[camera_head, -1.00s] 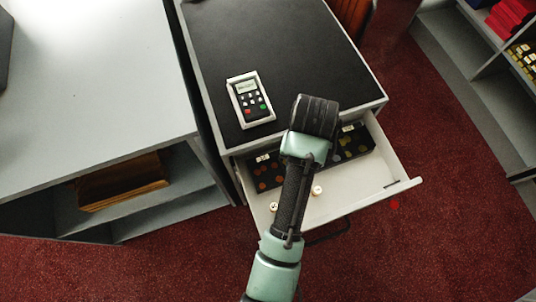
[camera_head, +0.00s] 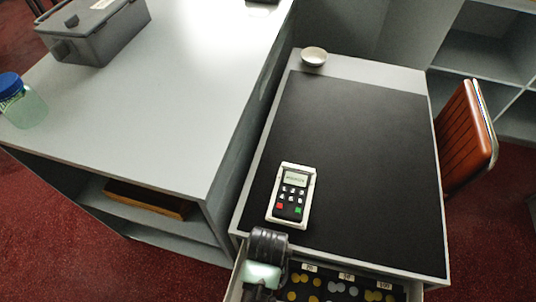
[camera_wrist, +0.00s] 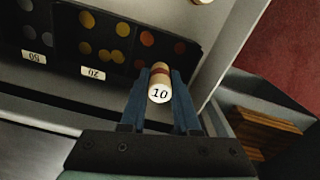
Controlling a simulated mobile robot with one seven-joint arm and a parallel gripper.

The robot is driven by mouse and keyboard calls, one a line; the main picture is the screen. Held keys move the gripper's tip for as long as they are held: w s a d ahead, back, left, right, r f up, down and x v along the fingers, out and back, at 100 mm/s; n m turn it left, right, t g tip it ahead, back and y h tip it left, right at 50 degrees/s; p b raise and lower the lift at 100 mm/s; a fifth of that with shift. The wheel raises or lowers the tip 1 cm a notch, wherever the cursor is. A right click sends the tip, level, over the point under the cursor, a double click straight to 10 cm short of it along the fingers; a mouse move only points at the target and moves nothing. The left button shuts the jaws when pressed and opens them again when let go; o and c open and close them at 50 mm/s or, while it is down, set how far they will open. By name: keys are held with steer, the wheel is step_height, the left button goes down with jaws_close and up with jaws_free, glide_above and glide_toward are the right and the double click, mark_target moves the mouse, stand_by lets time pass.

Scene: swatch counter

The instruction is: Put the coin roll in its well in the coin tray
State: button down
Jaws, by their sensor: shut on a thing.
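The coin roll (camera_wrist: 159,82), cream with a reddish band and "10" on its end, is between the blue fingers of my gripper (camera_wrist: 160,92) in the wrist view. My gripper is shut on it. The black coin tray (camera_wrist: 66,40) lies beyond, with loose coins in its compartments and labels reading 50 and 20. The roll is over or near the tray's right end, where copper coins show; I cannot tell its height or whether it touches. In the head view the tray (camera_head: 328,273) is in the open drawer, and my arm hides the roll and fingers.
The drawer (camera_head: 238,279) sits under a dark-topped counter (camera_head: 370,150) with a card terminal (camera_head: 291,196) and a white bowl (camera_head: 314,56). Another roll (camera_wrist: 201,1) shows at the wrist view's top edge. A grey box (camera_head: 95,30) and a blue-lidded jar (camera_head: 22,105) stand left.

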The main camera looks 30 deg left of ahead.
steer(key=shift+f+b, duration=0.45)
steer(key=shift+f, duration=2.4)
steer(key=shift+f, duration=0.15)
steer(key=c, duration=0.6)
jaws_free()
steer(key=shift+c, duration=0.2)
